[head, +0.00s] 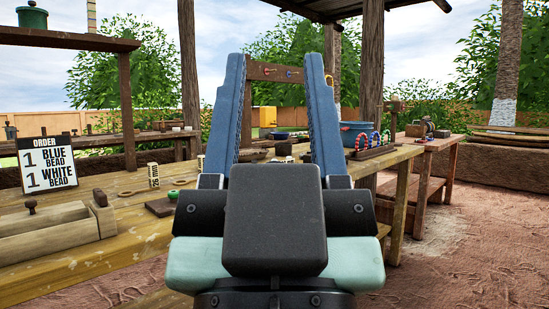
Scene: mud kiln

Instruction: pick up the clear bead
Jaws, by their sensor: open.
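My gripper (278,60) is in the middle of the head view, its two blue fingers upright and wide apart, with nothing between them. I cannot make out a clear bead anywhere. A small green bead (173,195) sits on a dark block on the wooden workbench (110,261), left of my gripper. Small red and blue pieces hang on a wooden board seen between the fingers, too small to tell apart. My gripper and wrist hide part of the bench.
An order sign (48,164) reading one blue bead and one white bead stands at left, behind a wooden box (55,236). A blue pot (354,134) and colourful rings (374,141) stand right of the fingers. Another table is at right; open ground lies at lower right.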

